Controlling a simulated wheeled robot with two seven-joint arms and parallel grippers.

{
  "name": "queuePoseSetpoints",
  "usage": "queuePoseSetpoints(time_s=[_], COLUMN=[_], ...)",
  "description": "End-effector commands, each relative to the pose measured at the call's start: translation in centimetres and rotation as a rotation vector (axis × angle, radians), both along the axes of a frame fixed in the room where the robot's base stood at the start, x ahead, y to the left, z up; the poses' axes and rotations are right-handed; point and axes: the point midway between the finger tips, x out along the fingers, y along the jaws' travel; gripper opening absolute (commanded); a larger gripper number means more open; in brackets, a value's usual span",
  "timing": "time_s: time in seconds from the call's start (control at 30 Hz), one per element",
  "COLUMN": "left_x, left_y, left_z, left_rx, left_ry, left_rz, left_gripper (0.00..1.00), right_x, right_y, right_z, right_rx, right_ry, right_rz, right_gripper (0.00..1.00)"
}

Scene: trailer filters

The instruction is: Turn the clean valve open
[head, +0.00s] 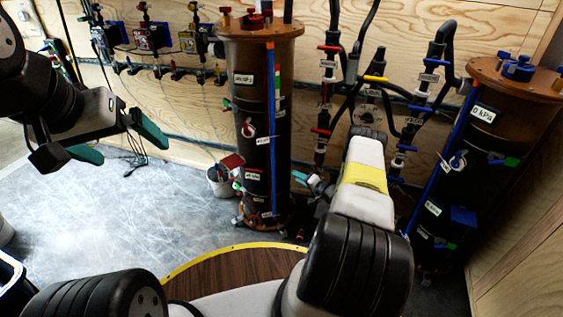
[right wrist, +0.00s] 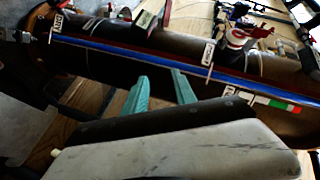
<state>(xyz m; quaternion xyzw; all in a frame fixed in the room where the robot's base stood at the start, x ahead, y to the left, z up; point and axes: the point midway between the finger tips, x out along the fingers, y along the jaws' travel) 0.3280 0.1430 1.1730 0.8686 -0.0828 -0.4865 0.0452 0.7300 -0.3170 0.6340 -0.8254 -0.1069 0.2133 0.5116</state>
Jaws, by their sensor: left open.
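The left filter column (head: 262,105) is a tall dark cylinder with a blue strip (head: 272,155) down its side. A red-and-white valve (head: 249,128) sits on its front, and it shows close up in the right wrist view (right wrist: 238,36). A red-handled part (head: 232,162) is lower down. The small labels are not readable, so I cannot tell which valve is the clean one. My right gripper (head: 308,181) is beside the column's lower right; its teal fingers (right wrist: 157,80) are apart and empty, short of the column. My left gripper (head: 130,148) is open and empty, away from the column.
A second column (head: 485,140) stands at the right, with a blue pipe and valves. Black hoses and red and blue valves (head: 325,90) are between the columns. A white bucket (head: 222,182) stands by the left column. The grey floor (head: 140,215) at left is mostly clear.

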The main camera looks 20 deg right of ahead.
Motion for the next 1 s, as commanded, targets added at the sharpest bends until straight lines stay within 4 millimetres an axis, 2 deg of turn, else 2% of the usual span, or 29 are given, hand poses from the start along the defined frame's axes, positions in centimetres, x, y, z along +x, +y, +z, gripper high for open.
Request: queuePoseSetpoints(time_s=[0.13, 0.53, 0.63, 0.67, 0.77, 0.9, 1.0], left_x=[0.0, 0.0, 0.0, 0.0, 0.0, 0.0, 0.0], left_y=[0.0, 0.0, 0.0, 0.0, 0.0, 0.0, 0.0], left_z=[0.0, 0.0, 0.0, 0.0, 0.0, 0.0, 0.0], left_rx=[0.000, 0.000, 0.000, 0.000, 0.000, 0.000, 0.000], left_ry=[0.000, 0.000, 0.000, 0.000, 0.000, 0.000, 0.000], left_rz=[0.000, 0.000, 0.000, 0.000, 0.000, 0.000, 0.000], left_gripper=[1.00, 1.00, 1.00, 1.00, 1.00, 1.00, 1.00], right_x=[0.6, 0.9, 1.9, 2.4, 4.7, 7.6, 8.4], right_y=[-0.3, -0.4, -0.9, -1.2, -2.3, -3.5, -3.8], right_z=[0.8, 1.1, 2.7, 3.5, 7.8, 15.9, 21.8], right_rx=[-0.022, -0.031, -0.065, -0.085, -0.181, -0.350, -0.457], right_ry=[0.001, 0.001, 0.000, 0.000, 0.005, 0.030, 0.055], right_rz=[-0.005, -0.007, -0.015, -0.020, -0.042, -0.085, -0.111], right_gripper=[0.33, 0.33, 0.33, 0.33, 0.33, 0.33, 0.33])
